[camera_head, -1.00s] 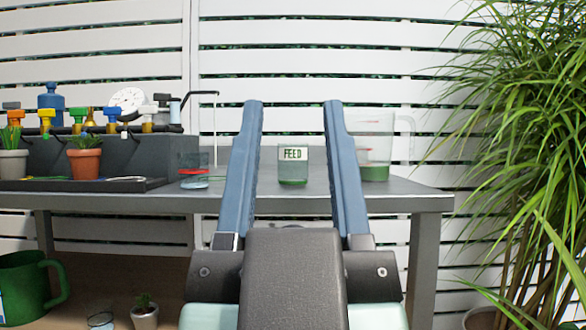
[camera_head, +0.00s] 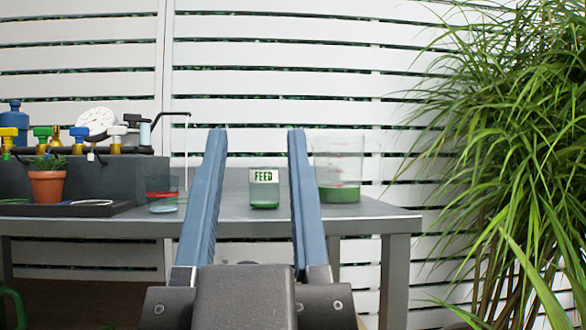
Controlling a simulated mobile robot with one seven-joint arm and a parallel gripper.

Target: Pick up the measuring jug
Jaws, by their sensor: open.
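The measuring jug (camera_head: 339,170) is clear, with green contents at its bottom and a faint handle on its right. It stands upright on the grey table, right of my gripper (camera_head: 257,140). My gripper's two long blue fingers are open and apart, pointing away from me. My right finger shows in front of the jug's lower left edge. A small clear cup labelled FEED (camera_head: 264,176), with green at its bottom, shows between the fingers, farther off on the table. I see no contact with either thing.
The grey table (camera_head: 388,214) ends at the right near a large leafy plant (camera_head: 500,180). At the left are a clear red-rimmed container (camera_head: 161,202), a potted plant (camera_head: 47,186) and a grey unit with coloured valves (camera_head: 115,178). A white slatted fence (camera_head: 290,60) stands behind.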

